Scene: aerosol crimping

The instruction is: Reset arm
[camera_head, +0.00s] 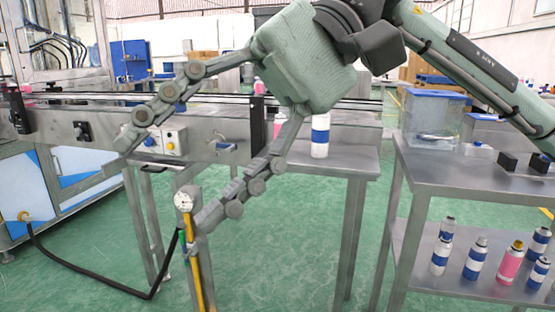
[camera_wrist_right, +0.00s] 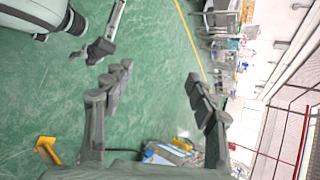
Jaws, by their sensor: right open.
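My right gripper (camera_head: 165,180) hangs large in the middle of the head view, its arm coming in from the upper right. Its two jointed fingers are spread wide with nothing between them. In the right wrist view the gripper (camera_wrist_right: 160,85) also shows open and empty, with green floor between its fingers. The fingers cover part of the conveyor machine and the stand with the gauge in the head view; I cannot tell whether they touch. My left gripper is not seen in the head view.
A white and blue can (camera_head: 320,135) stands behind the gripper. A steel table (camera_head: 450,175) at right bears a clear plastic box (camera_head: 433,118); several cans stand on its lower shelf. A gauge (camera_head: 184,201) sits on a stand near the lower finger. Green floor between tables is clear.

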